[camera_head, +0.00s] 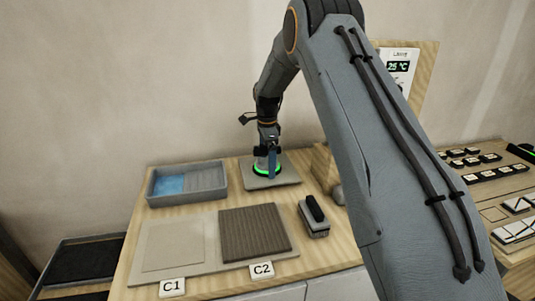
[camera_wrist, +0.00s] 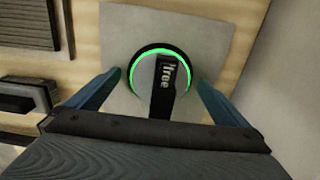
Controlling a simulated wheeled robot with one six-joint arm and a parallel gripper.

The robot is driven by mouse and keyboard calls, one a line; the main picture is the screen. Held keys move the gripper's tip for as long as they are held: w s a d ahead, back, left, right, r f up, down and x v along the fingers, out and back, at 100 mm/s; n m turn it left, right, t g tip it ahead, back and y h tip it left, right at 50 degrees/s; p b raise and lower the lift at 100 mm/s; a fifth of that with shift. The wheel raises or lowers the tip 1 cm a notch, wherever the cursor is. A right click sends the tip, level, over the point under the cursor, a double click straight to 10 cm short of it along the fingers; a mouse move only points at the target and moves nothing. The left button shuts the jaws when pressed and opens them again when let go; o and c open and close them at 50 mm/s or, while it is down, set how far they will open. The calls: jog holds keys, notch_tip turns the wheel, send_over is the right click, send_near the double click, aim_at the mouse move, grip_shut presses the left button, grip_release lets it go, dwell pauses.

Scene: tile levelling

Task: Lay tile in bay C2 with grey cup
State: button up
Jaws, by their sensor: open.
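The grey cup (camera_wrist: 150,72), a round suction cup with a lit green ring and a dark handle bar with partly readable lettering, sits on a grey square tile (camera_wrist: 205,35). In the head view the cup (camera_head: 258,170) and tile (camera_head: 287,174) are at the back of the bench. My gripper (camera_wrist: 160,80) is open, its blue fingers on either side of the cup's handle, with gaps showing. In the head view my gripper (camera_head: 268,155) is right at the cup and partly hides it. Bay C2 (camera_head: 255,233) holds a brown ribbed bed with no tile on it.
Bay C1 (camera_head: 173,245) is left of C2 and looks pale and flat. A grey tray (camera_head: 210,184) with something blue inside stands at the back left. A black-handled block (camera_head: 314,216) lies right of C2. A wooden box edge is close right of the tile.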

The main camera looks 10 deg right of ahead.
jog(key=shift+f, duration=0.1)
jog(key=shift+c, duration=0.4)
jog(key=c, duration=1.1)
jog(key=o, duration=1.2)
